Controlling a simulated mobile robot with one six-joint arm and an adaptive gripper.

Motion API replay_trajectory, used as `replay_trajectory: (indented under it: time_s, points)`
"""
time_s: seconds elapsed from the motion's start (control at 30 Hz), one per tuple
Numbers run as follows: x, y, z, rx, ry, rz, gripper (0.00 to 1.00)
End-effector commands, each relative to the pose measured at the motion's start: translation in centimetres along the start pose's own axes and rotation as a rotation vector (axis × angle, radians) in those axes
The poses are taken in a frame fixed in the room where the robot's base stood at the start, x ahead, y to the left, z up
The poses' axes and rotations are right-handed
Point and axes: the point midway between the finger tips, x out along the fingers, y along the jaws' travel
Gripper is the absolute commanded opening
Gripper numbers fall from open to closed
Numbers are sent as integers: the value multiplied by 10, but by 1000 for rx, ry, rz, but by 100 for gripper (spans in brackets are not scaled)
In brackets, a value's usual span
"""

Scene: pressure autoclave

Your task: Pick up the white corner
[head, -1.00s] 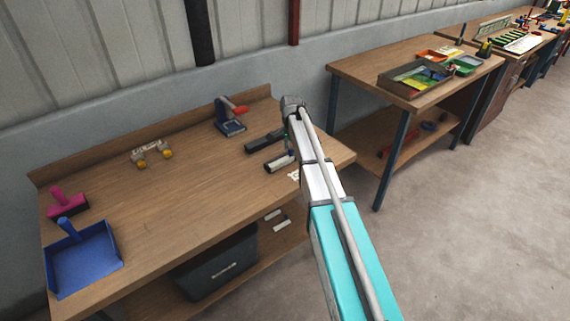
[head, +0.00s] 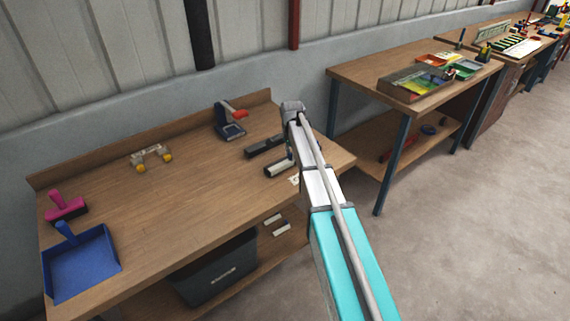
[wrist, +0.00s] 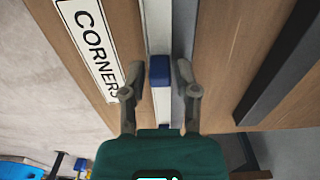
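In the wrist view, a narrow white piece (wrist: 161,105) with a blue block-like part (wrist: 160,72) lies between the fingers of my gripper (wrist: 158,70); I take it for the white corner. My gripper is open, with a finger on each side of the blue part and small gaps visible. A pale strip (wrist: 157,22) continues beyond it, partly over the grey channel. A white label reading "CORNERS" (wrist: 92,45) is to the left.
A second dark bar (head: 264,146) lies just behind the holder. A blue tool with a red handle (head: 229,125), a clear piece with yellow ends (head: 152,157), a pink brush (head: 66,206) and a blue dustpan (head: 82,264) stand on the bench (head: 190,205). Its middle is clear.

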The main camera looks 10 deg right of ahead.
Motion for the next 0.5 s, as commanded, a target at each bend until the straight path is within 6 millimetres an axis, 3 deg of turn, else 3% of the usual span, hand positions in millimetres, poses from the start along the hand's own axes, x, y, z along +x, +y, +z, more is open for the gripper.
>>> replay_trajectory:
  time_s: [0.03, 0.17, 0.5]
  points:
    - [0, 0, 0, 0, 0, 0, 21]
    - [0, 0, 0, 0, 0, 0, 0]
    - [-1, 0, 0, 0, 0, 0, 0]
